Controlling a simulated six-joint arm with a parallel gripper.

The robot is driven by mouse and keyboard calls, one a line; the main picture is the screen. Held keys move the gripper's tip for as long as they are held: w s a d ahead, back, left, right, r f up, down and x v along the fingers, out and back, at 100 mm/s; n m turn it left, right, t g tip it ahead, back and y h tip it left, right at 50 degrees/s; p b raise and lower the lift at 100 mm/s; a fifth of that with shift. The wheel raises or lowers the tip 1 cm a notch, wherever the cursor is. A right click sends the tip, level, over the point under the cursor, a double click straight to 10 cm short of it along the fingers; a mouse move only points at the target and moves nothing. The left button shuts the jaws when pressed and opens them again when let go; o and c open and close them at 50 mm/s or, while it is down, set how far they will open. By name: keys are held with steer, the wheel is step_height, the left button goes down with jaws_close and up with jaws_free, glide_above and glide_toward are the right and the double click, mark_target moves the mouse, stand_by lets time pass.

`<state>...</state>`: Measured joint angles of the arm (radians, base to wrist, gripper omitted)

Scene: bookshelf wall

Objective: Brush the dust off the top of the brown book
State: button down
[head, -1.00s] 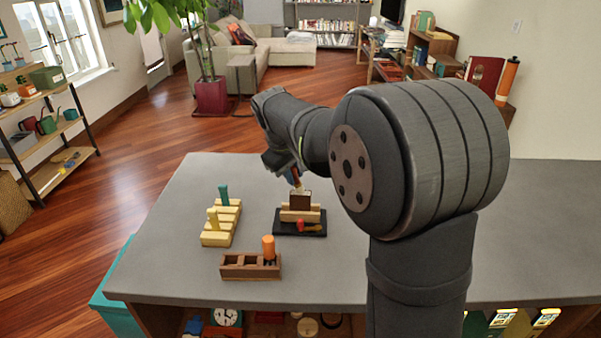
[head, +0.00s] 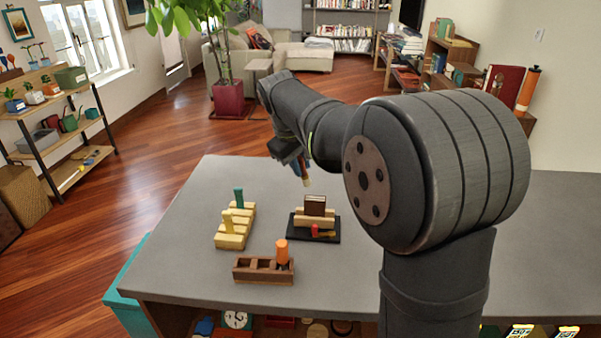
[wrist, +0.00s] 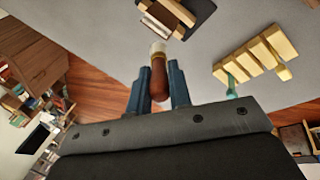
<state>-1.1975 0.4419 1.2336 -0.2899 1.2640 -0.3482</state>
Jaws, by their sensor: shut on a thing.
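The brown book (head: 315,205) stands upright in a light wooden holder (head: 316,219) on a black base (head: 297,233). The book also shows at the top of the wrist view (wrist: 178,11). My gripper (head: 303,172) is shut on a brush (wrist: 158,74) with a reddish-brown handle and pale bristles. The brush is in the air above and slightly left of the book, apart from it. In the wrist view the bristles point toward the book. I cannot make out dust on the book's top.
A yellow slotted block (head: 234,230) with a teal peg (head: 239,197) stands left of the book. A brown compartment box (head: 251,271) with an orange-topped item (head: 282,252) is in front. The grey tabletop (head: 190,240) is otherwise mostly clear.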

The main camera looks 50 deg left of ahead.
steer(key=shift+r, duration=0.95)
steer(key=shift+r, duration=1.55)
